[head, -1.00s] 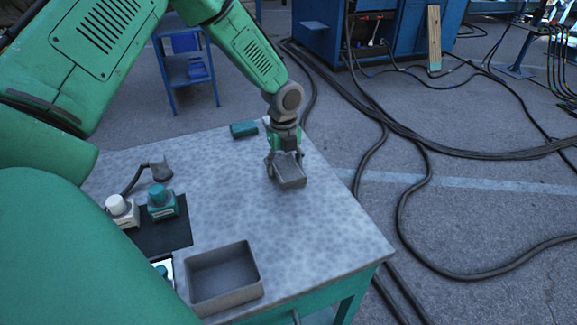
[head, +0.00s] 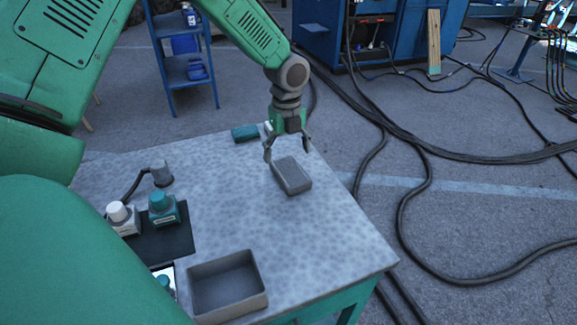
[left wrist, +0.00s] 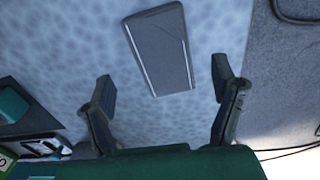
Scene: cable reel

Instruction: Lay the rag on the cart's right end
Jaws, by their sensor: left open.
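A grey, flat rectangular piece, apparently the folded rag (head: 292,176), lies on the right part of the speckled grey cart top (head: 230,215). In the left wrist view the rag (left wrist: 160,50) lies flat, beyond the fingertips and between their lines. My left gripper (head: 287,157) is open and empty, just above and behind the rag. Both fingers show spread apart in the left wrist view (left wrist: 163,80), clear of the rag. My right gripper is not in view.
A grey open bin (head: 228,286) stands at the front edge. A teal block (head: 245,132) lies at the back edge. Cables (head: 420,190) cross the floor at right.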

